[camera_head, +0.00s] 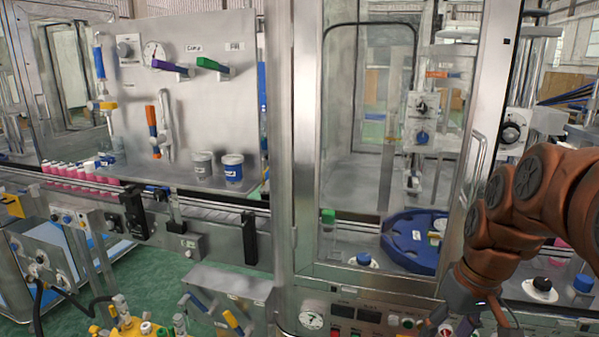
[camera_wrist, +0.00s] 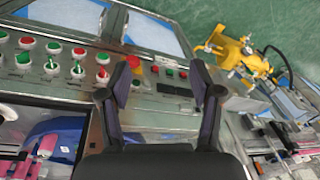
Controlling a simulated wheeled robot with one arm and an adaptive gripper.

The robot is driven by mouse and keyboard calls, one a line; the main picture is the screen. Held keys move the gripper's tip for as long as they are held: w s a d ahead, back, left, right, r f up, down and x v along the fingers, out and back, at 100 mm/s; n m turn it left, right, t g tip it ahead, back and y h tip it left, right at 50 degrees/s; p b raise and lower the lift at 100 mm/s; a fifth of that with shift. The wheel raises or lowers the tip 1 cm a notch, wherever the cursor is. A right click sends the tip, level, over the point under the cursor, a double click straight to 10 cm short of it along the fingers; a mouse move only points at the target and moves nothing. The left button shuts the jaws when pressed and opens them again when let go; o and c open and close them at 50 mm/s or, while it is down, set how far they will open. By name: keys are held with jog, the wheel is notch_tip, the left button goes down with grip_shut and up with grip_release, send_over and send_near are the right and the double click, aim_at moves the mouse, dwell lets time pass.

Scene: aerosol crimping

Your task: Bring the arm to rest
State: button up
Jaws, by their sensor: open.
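My gripper (camera_head: 482,325) shows at the lower right of the head view, at the end of my orange-brown arm, in front of the crimping machine's lower front. In the wrist view my gripper (camera_wrist: 160,88) has its two dark fingers spread, with nothing between them. Beyond the fingers lies the control panel (camera_wrist: 150,108), with red, green and white buttons and switches. The panel also shows in the head view (camera_head: 372,316), partly covered by my gripper. I cannot tell how far the fingertips are from the panel.
A glass-fronted cabinet (camera_head: 305,150) holds a blue rotary plate (camera_head: 397,250). A conveyor (camera_head: 215,208) with pink bottles (camera_head: 75,178) runs at left. A yellow device (camera_wrist: 232,50) stands on the green floor (camera_wrist: 215,12).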

jog(key=s+a+f+g, duration=0.1)
jog(key=s+a+f, duration=0.3)
jog(key=s, duration=0.5)
jog(key=s+a+f+g+h, duration=0.1)
jog(key=s+a+f, duration=0.3)
jog(key=s, duration=0.5)
jog(key=shift+a+m+g+h, duration=0.3)
jog(key=shift+a+m+g, duration=0.1)
